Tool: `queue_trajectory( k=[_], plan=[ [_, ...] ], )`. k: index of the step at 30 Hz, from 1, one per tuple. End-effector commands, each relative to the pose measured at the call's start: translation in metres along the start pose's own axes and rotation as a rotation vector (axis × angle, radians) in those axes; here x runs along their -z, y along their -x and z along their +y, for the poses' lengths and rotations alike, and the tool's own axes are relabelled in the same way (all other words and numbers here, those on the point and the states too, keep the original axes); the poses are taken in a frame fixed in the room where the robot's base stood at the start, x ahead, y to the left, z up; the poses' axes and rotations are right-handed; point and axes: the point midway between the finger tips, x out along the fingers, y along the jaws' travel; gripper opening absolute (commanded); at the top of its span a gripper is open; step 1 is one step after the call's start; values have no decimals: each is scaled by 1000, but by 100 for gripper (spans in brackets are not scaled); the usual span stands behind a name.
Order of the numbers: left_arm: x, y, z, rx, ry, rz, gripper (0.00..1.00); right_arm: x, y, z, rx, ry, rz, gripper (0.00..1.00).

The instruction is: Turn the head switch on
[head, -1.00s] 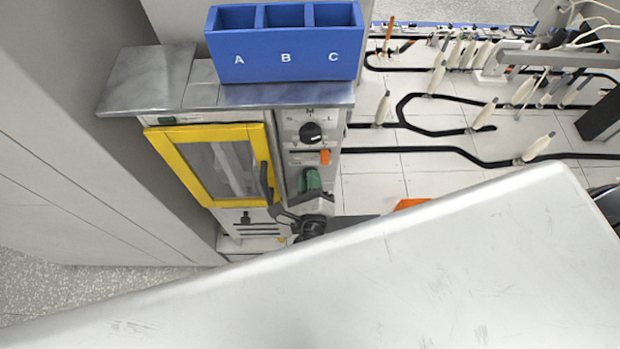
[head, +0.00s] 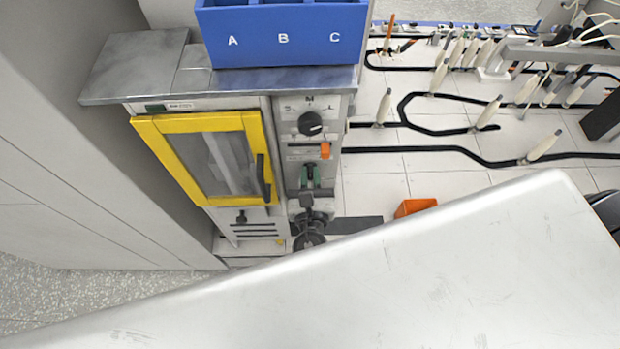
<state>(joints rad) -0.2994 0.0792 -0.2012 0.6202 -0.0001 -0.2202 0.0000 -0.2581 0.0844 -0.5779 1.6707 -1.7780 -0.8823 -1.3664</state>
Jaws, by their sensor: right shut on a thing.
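The machine's front panel (head: 292,130) stands left of centre. It carries a black knob (head: 310,123) under an M mark and an orange tab (head: 325,150). Below them is a small switch with green sides (head: 303,176), which I take for the head switch. My right gripper (head: 309,186), small and dark, comes up from below and is shut on this switch's lever. The fingertips are too small to show clearly, and which position the switch is in cannot be told. My left gripper is not in view.
A yellow-framed door (head: 190,121) with a dark handle is left of the panel. A blue bin (head: 284,52) marked A, B, C sits on top. A large pale slab (head: 400,280) blocks the foreground. An orange box (head: 414,207) lies on the tiled floor.

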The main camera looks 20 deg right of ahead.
Motion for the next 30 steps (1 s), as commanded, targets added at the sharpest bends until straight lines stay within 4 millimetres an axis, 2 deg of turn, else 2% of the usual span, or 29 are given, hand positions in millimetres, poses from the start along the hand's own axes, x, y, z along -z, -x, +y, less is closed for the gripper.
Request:
queue_trajectory(
  k=[1,15,22,30],
  plan=[
    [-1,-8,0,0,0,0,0,4,0,0,-1,-47,0,0],
    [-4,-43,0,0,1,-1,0,4,0,-1,-1,-470,1,0],
    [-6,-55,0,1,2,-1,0,4,0,-1,0,-613,2,0],
    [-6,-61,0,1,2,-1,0,2,0,-2,1,-700,2,0]
  ],
)
